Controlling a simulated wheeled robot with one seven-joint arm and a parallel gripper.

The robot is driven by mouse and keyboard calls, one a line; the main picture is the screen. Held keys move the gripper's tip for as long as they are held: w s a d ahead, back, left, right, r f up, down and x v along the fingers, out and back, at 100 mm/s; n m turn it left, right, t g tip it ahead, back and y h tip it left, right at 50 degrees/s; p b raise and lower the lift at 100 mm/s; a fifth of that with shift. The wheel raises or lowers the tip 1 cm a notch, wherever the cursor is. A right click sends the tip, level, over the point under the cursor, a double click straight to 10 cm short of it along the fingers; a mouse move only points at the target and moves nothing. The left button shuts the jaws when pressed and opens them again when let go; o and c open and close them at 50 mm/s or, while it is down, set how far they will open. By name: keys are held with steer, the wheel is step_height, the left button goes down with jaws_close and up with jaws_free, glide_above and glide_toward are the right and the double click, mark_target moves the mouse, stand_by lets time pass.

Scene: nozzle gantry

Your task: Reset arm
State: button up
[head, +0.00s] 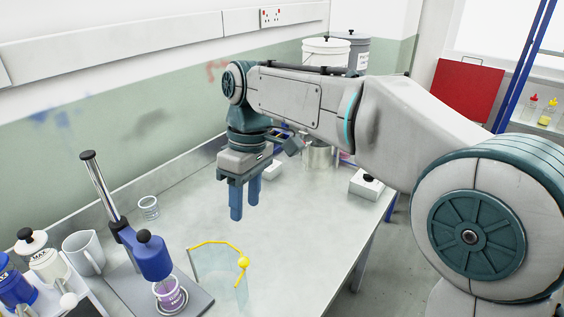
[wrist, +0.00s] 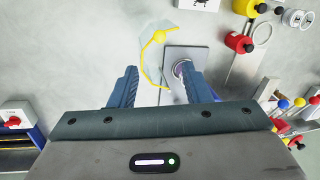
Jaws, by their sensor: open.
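My gripper (head: 246,198) hangs from my bent arm above the grey worktop (head: 295,232), pointing down. Its two blue fingers stand apart with nothing between them. In the wrist view my gripper (wrist: 160,88) is also open and empty, with the worktop well below the fingertips. A clear curved guard with a yellow rim (head: 218,247) and a blue press-like stand (head: 150,257) are on the worktop, in front of the gripper in the head view. A small purple-labelled jar (head: 170,296) sits under the stand's head. No contact between gripper and any object shows.
A small clear beaker (head: 149,208), a grey mug (head: 84,252) and a white rack with bottles (head: 45,262) are at the left. A white box with a black knob (head: 368,184) is near the right edge. White and grey tubs (head: 326,51) stand at the back. The middle worktop is clear.

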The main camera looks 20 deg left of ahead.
steer(key=d+f+m+t, duration=0.25)
steer(key=d+m, duration=0.35)
steer(key=d, duration=0.8)
steer(key=d+f+m+t, duration=0.1)
steer(key=d+f+m, duration=0.3)
steer(key=d, duration=0.9)
steer(key=s+d+f+m+t, duration=0.1)
steer(key=s+d+f+m, duration=0.2)
steer(key=s+d+m, duration=0.3)
steer(key=d, duration=0.3)
steer(key=shift+s+f+t, duration=0.15)
steer(key=shift+f+t, duration=0.2)
steer(key=shift+d, duration=0.1)
steer(key=shift+c, duration=0.3)
steer(key=shift+c, duration=0.5)
